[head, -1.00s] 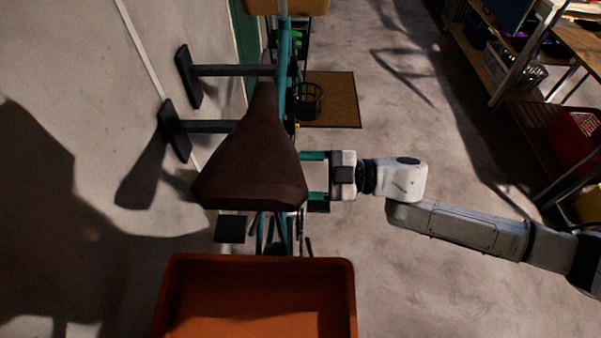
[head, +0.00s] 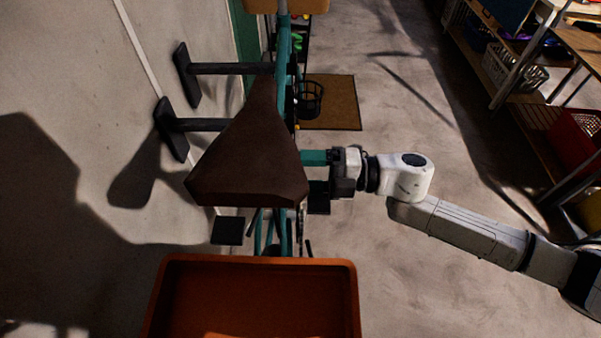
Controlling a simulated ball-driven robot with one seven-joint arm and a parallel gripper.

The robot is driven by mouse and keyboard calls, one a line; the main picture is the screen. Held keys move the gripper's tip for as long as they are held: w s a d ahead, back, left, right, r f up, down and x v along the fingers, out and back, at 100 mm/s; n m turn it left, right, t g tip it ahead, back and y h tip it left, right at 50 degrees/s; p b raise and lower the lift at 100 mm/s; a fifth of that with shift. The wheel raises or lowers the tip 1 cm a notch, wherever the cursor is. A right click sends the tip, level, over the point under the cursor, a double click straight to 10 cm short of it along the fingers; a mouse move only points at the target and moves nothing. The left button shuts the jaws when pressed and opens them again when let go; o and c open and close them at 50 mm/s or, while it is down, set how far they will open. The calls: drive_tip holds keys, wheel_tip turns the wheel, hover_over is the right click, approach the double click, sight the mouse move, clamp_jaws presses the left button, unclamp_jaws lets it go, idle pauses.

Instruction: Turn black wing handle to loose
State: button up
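A bicycle with a teal frame (head: 284,50) hangs on the wall, seen from above, with its dark brown saddle (head: 250,165) nearest the camera. I cannot make out the black wing handle; the saddle may hide it. My gripper (head: 312,158) reaches in from the right, under the right edge of the saddle. One teal finger shows, its tip at or behind the saddle's edge. The other finger does not show clearly, so I cannot tell whether the gripper is open, shut or holding anything.
An orange bin (head: 260,290) stands in front, below the saddle. Two black wall brackets (head: 200,125) hold the bicycle at the left. A brown mat (head: 340,100) lies beyond. Shelves with baskets (head: 515,70) are at the right; the floor between is clear.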

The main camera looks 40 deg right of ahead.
drive_tip(key=shift+f+n, duration=0.1)
drive_tip(key=shift+n, duration=0.8)
drive_tip(key=o, duration=1)
drive_tip(key=shift+o, duration=0.2)
drive_tip(key=b+v, duration=0.3)
drive_tip(key=v, duration=0.7)
drive_tip(key=shift+s+d, duration=0.25)
drive_tip(key=shift+d, duration=0.05)
